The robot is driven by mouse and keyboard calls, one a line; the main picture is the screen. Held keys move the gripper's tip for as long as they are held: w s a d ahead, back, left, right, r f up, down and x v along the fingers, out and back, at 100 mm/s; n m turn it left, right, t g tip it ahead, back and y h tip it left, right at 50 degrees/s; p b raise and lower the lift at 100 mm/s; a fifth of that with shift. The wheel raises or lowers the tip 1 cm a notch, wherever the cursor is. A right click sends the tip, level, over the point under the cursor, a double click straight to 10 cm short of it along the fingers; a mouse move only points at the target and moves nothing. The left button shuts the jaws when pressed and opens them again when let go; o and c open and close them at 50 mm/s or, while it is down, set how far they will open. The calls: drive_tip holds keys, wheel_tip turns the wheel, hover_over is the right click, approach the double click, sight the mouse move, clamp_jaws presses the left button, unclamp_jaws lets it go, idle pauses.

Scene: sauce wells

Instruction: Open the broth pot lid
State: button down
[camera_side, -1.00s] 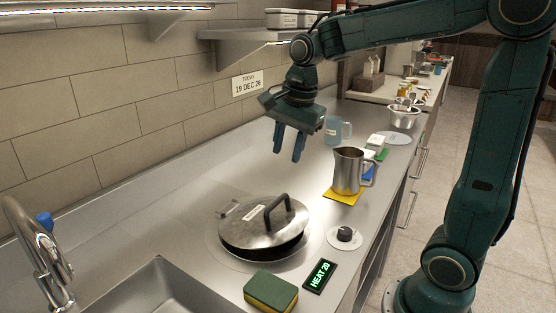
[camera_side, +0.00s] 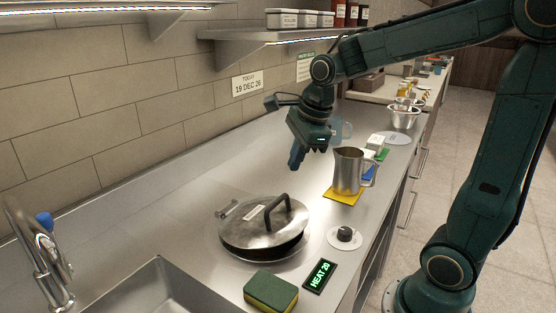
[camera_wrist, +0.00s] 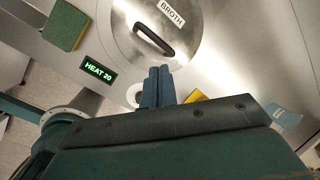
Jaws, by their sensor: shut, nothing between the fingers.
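The broth pot lid (camera_side: 252,224) is a round steel lid with a dark arched handle (camera_side: 277,211), lying flat on the low pot on the counter. In the wrist view the lid (camera_wrist: 190,28) shows a label reading BROTH beside its dark handle (camera_wrist: 154,40). My gripper (camera_side: 296,166) is above the counter, behind and to the right of the lid in the side view, clear of it. Its fingers (camera_wrist: 158,72) are shut together and empty, pointing toward the lid in the wrist view. The pot under the lid is mostly hidden.
A steel pitcher (camera_side: 348,171) stands on a yellow mat (camera_side: 341,196) right of my gripper. A knob (camera_side: 345,234), a HEAT 20 display (camera_side: 319,276) and a sponge (camera_side: 270,291) lie along the front. A sink (camera_side: 155,290) is at the near left. The counter by the wall is clear.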

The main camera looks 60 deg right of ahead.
drive_tip(key=s+f+m, duration=0.1)
drive_tip(key=m, duration=0.2)
drive_tip(key=s+f+m+t, duration=0.1)
drive_tip(key=m, duration=0.3)
drive_tip(key=s+f+m, duration=0.1)
drive_tip(key=m, duration=0.2)
drive_tip(key=shift+d+f+m+t, duration=0.1)
drive_tip(key=shift+f+m+t, duration=0.05)
drive_tip(key=shift+m+t, duration=0.2)
drive_tip(key=shift+w+f, duration=0.1)
hover_over(286, 219)
drive_tip(key=shift+s+f, duration=0.15)
drive_tip(key=shift+f, duration=2.05)
drive_tip(key=shift+s+f, duration=0.15)
drive_tip(key=shift+f, duration=2)
drive_tip(key=shift+r, duration=0.1)
drive_tip(key=shift+w+r, duration=0.25)
drive_tip(key=shift+r, duration=0.1)
